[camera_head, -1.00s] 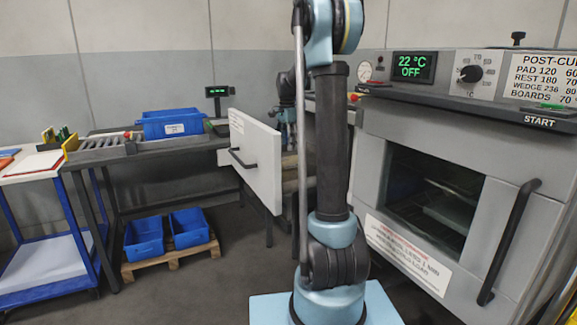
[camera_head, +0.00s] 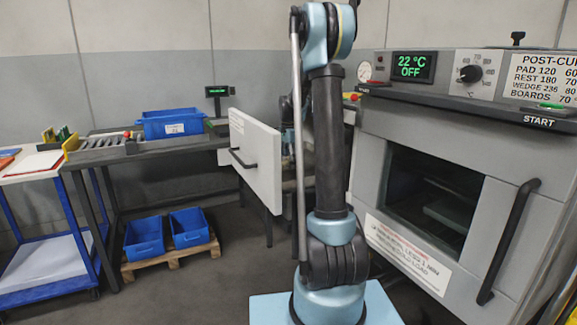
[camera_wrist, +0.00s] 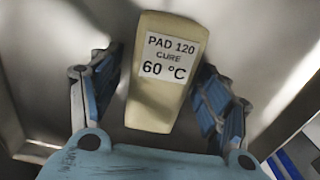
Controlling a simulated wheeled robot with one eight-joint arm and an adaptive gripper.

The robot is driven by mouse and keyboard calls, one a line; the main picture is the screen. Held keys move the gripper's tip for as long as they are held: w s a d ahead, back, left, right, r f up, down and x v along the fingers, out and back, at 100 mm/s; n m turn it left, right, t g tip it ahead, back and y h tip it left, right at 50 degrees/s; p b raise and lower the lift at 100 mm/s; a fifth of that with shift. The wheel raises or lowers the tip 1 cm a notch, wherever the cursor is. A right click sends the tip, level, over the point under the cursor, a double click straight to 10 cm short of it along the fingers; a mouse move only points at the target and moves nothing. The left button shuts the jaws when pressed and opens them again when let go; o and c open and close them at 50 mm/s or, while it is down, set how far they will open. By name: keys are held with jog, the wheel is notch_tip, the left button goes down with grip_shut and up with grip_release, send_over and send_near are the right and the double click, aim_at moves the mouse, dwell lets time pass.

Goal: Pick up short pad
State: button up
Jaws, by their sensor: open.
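In the wrist view a cream-coloured pad (camera_wrist: 155,105) carries a white label reading "PAD 120 CURE 60 °C". It lies on a grey surface (camera_wrist: 235,50) that looks like the inside of a drawer. My gripper (camera_wrist: 160,82) is open, with one blue-padded finger on each side of the pad. I cannot tell whether the fingers touch it. In the head view the open drawer (camera_head: 255,160) has a white front with a black handle. My arm hides part of it, and the pad and gripper cannot be made out there.
An oven (camera_head: 440,130) with a closed windowed door stands at the right, its display reading 22 °C OFF. A blue bin (camera_head: 171,124) sits on the bench behind. Two blue bins (camera_head: 144,240) stand on a pallet. A white-topped cart (camera_head: 30,165) is at the left.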

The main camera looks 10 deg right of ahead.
jog(key=c, duration=1.1)
jog(key=shift+r, duration=0.1)
